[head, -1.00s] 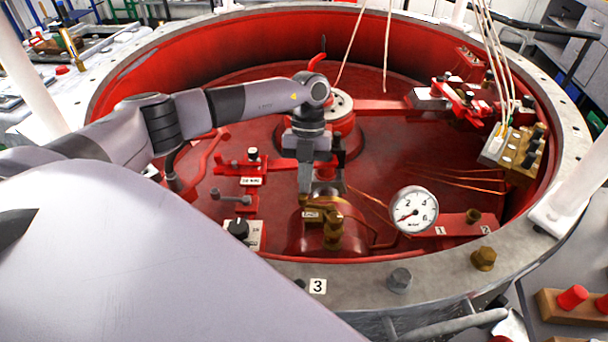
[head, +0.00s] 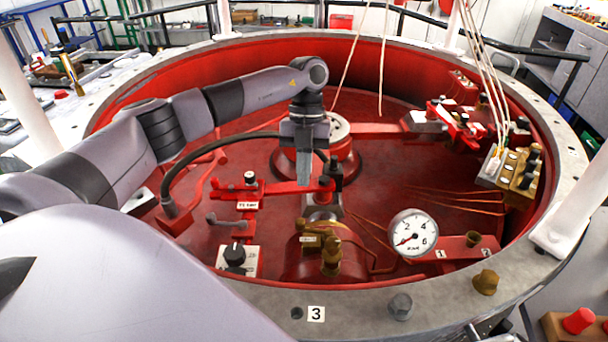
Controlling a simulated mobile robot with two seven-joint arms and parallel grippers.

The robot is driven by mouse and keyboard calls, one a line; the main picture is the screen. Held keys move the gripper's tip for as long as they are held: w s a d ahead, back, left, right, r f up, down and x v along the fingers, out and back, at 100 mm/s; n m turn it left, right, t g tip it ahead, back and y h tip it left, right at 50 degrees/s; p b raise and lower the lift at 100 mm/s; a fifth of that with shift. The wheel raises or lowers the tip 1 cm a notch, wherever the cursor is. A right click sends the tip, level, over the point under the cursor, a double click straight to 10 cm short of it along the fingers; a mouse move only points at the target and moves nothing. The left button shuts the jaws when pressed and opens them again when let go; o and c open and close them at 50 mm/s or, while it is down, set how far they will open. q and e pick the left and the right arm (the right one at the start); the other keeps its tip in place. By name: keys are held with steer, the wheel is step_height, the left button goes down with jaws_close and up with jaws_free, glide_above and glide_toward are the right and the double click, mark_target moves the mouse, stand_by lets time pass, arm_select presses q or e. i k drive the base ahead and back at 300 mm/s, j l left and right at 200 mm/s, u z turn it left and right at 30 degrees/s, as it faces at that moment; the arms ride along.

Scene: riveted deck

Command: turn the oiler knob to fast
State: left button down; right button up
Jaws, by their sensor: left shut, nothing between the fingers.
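A black knob (head: 235,254) sits on a white plate (head: 251,262) at the lower left inside the red basin. The plate's marks are too small to read. A brass fitting with a knob-like top (head: 331,256) stands on a rounded red housing with a small label (head: 309,239), right of the black knob. I cannot tell from the labels which of the two is the oiler knob. My left gripper (head: 303,180) points down over the middle of the basin, above and behind both. It is shut and empty, and appears clear of both knobs. My right gripper is out of view.
A white gauge (head: 412,232) stands right of the brass fitting. A red lever assembly (head: 249,190) and a black hose (head: 185,170) lie left of my gripper. Ropes (head: 487,80) hang at the right. The basin's grey rim (head: 365,305) runs along the front.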

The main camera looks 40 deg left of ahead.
mark_target(333, 244)
steer(key=k+l, duration=0.8)
